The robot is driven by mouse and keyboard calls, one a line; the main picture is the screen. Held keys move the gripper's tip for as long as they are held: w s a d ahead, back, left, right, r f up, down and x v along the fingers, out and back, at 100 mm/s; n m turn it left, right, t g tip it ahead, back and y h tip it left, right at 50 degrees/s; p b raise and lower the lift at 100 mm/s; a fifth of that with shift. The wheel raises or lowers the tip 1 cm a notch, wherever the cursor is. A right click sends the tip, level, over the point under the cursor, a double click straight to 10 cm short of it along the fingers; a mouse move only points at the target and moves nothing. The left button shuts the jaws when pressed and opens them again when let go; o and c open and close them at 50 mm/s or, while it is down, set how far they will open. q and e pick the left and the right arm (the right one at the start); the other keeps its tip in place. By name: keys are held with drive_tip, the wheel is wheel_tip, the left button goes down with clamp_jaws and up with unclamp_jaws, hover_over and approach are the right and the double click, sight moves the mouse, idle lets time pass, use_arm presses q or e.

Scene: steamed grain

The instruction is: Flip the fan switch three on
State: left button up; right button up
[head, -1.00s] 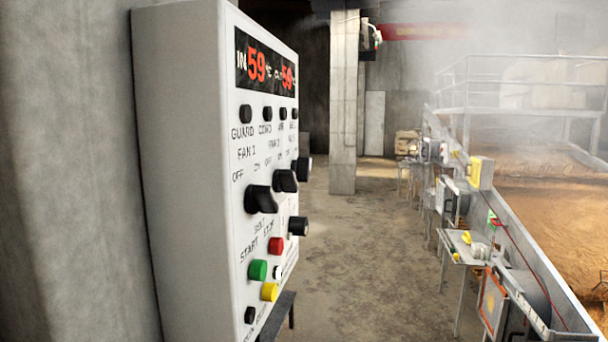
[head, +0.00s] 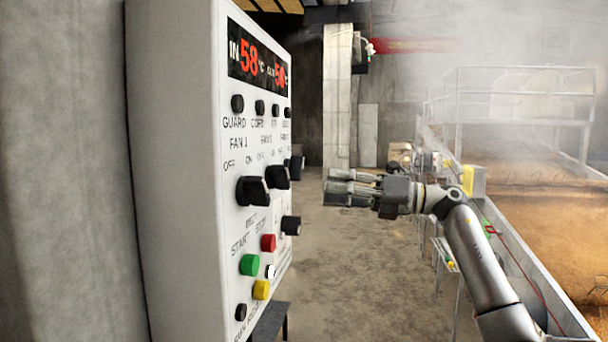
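The white control panel (head: 172,170) stands at the left, seen at a steep angle. Its row of dark rotary fan knobs has the fan 1 knob (head: 252,190) nearest and the fan 2 knob (head: 277,177) behind it. The fan 3 knob (head: 297,166) is farthest, at the panel's far edge; its setting cannot be read. My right gripper (head: 332,187) points left toward the panel, to the right of the fan 3 knob and apart from it in the picture. It looks empty, but its finger opening is unclear at this angle. My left gripper is out of view.
Below the knobs are a green button (head: 249,265), a red button (head: 268,243), a yellow button (head: 261,289) and another dark knob (head: 291,226). A concrete pillar (head: 337,95) stands behind. A metal-walled grain bed (head: 545,210) lies right. Floor (head: 350,270) beside the panel is clear.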

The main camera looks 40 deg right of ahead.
drive_tip(key=n+h, duration=0.1)
drive_tip(key=n, duration=0.1)
approach(302, 167)
drive_tip(key=shift+g, duration=0.3)
drive_tip(key=p+x, duration=0.4)
drive_tip(key=x, duration=0.4)
drive_tip(key=shift+w+r, duration=0.15)
drive_tip(key=shift+w, duration=0.05)
drive_tip(key=shift+w+a, duration=0.4)
drive_tip(key=shift+w, duration=0.15)
drive_tip(key=shift+c, duration=0.4)
clamp_jaws()
